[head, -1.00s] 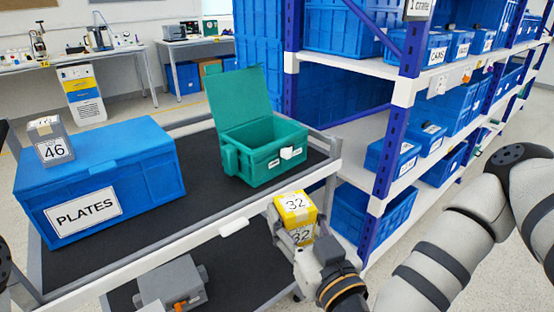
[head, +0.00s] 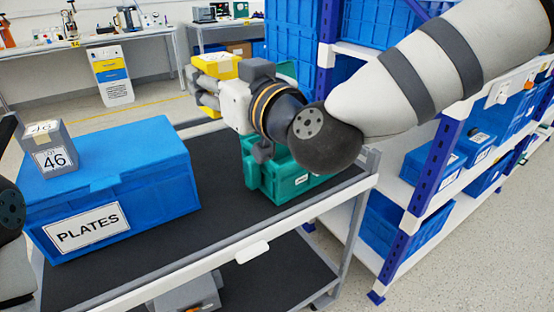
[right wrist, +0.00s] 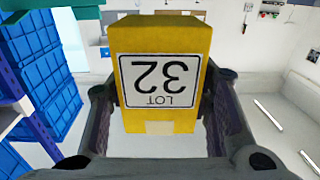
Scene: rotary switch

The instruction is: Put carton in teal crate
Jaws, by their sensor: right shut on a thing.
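My right gripper (head: 207,84) is shut on the yellow carton (head: 217,66). The carton fills the middle of the right wrist view (right wrist: 158,75), with its "LOT 32" label upside down there. In the head view the gripper and carton are raised above the cart, just left of the teal crate (head: 262,180). My right arm and hand cover much of the crate, so its opening is hidden. A strip of its raised lid (head: 287,68) shows behind the hand. My left gripper is not visible; only part of the left arm shows at the left edge.
The crate stands on the cart's black top (head: 215,195). A blue PLATES box (head: 150,185) stands to its left, with a grey lot 46 carton (head: 58,162) on it. A grey box (head: 190,290) is on the lower shelf. A rack of blue bins (head: 430,165) stands at the right.

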